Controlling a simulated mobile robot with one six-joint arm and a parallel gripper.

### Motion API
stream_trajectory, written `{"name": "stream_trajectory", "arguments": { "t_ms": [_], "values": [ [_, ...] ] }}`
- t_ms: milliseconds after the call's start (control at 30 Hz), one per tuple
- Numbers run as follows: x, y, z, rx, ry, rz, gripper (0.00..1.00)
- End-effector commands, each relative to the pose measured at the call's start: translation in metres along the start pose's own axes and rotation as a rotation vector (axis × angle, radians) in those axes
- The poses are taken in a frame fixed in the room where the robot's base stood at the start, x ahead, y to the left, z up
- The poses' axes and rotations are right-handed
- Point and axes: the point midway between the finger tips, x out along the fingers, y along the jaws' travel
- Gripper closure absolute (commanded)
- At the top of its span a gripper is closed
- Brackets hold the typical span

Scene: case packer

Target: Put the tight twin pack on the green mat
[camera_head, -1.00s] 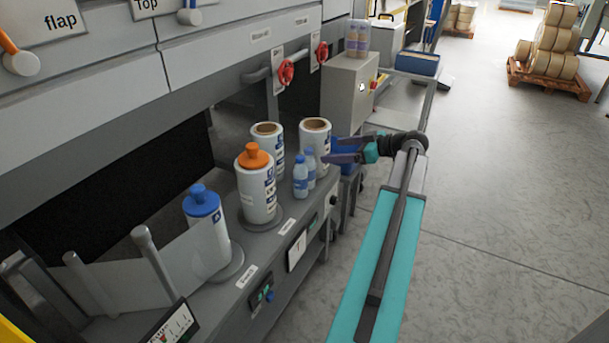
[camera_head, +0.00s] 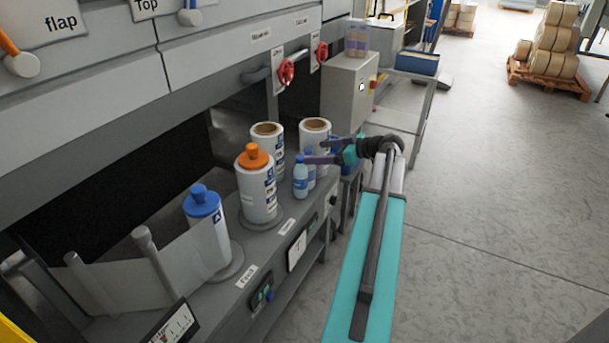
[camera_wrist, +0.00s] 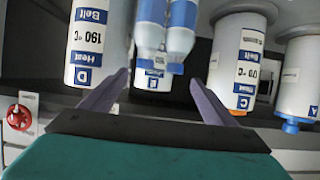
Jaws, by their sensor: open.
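A pair of small blue bottles (camera_head: 300,178) stands close together on the grey ledge among large white cylinders. The same pair shows in the wrist view (camera_wrist: 182,28), upside down, ahead of my gripper. My gripper (camera_head: 307,152) is open, its two purple fingers pointing at the pair. In the wrist view its fingertips (camera_wrist: 160,78) lie to either side of the pair's lower picture end, with no clear contact. A second pair of bottles (camera_head: 357,40), brownish, stands on the grey control box. I cannot tell which pair is the tight one. No green mat shows.
Two brown-cored rolls (camera_head: 267,140) stand behind the bottles. An orange-topped cylinder (camera_head: 257,185) and a blue-topped one (camera_head: 205,225) stand to the left. The control box (camera_head: 347,90) and a blue tray (camera_head: 417,63) are beyond. Open floor lies to the right.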

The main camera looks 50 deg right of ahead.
Motion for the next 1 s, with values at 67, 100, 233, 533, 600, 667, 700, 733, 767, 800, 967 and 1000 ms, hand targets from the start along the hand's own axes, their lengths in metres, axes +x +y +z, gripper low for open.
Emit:
{"name": "stream_trajectory", "arguments": {
  "t_ms": [67, 100, 233, 533, 600, 667, 700, 733, 767, 800, 967, 1000],
  "values": [
    [0.006, 0.0, 0.0, 0.0, 0.0, -0.002, 0.19],
    [0.011, 0.0, 0.0, 0.0, 0.0, -0.002, 0.19],
    [0.026, 0.001, 0.001, 0.0, 0.0, -0.003, 0.19],
    [0.049, 0.001, 0.001, 0.0, 0.0, 0.0, 0.19],
    [0.049, 0.001, 0.001, 0.0, 0.0, 0.0, 0.19],
    [0.049, 0.001, 0.002, 0.0, 0.0, 0.0, 0.19],
    [0.049, 0.001, 0.002, 0.0, 0.0, 0.0, 0.19],
    [0.049, 0.001, 0.002, 0.0, 0.0, 0.0, 0.19],
    [0.049, 0.001, 0.002, 0.0, 0.0, 0.0, 0.19],
    [0.049, 0.001, 0.002, 0.0, 0.0, 0.0, 0.19],
    [0.049, 0.001, 0.002, 0.0, 0.0, 0.0, 0.19],
    [0.049, 0.001, 0.002, 0.0, 0.0, 0.0, 0.19]
  ]
}}
